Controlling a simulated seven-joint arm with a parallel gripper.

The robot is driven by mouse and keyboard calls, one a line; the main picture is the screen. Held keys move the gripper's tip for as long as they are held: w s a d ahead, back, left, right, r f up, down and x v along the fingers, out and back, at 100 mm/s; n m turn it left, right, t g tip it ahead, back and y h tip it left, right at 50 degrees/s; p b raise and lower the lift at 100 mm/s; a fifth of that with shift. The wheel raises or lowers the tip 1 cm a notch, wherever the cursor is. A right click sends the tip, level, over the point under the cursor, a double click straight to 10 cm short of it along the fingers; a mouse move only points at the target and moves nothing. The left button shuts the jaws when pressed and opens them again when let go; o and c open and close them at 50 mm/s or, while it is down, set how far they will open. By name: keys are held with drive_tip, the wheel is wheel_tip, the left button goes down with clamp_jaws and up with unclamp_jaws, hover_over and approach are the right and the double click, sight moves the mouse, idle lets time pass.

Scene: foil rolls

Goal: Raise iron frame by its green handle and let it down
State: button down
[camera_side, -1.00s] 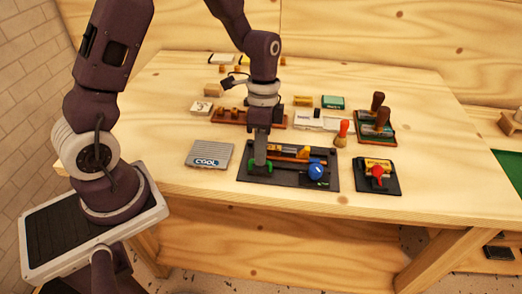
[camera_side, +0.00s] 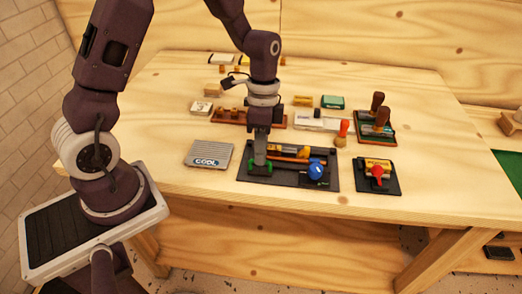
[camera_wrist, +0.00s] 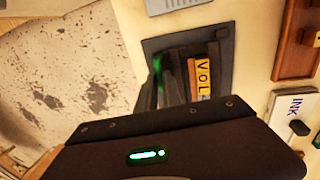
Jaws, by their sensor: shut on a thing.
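A dark iron frame (camera_side: 300,183) lies near the front edge of the table, with a green handle (camera_side: 269,168) at its left end and a blue knob (camera_side: 316,171) at its right. My gripper (camera_side: 260,164) points down and is shut on the green handle. Green shows on both sides of the fingers. In the wrist view the fingers (camera_wrist: 172,80) are seen at a slant, with a bit of the green handle (camera_wrist: 157,64) beside them. A yellow-labelled roll (camera_wrist: 203,80) lies alongside. Whether the frame is lifted at all is hard to tell.
A grey ribbed "COOL" pad (camera_side: 208,153) lies to the left. A black plate with a red knob (camera_side: 377,171) lies to the right. Behind are an orange-red stamp (camera_side: 342,133), a wooden rack (camera_side: 236,118), and a green-based stand (camera_side: 376,128).

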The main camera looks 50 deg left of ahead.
idle(0.3)
drive_tip(key=shift+w+a+r+g+h, duration=0.3)
drive_tip(key=shift+w+r+h, duration=0.05)
drive_tip(key=shift+r+h, duration=0.05)
drive_tip(key=shift+w+a+r, duration=0.35)
drive_tip(key=shift+r, duration=0.2)
drive_tip(key=c, duration=1.5)
unclamp_jaws()
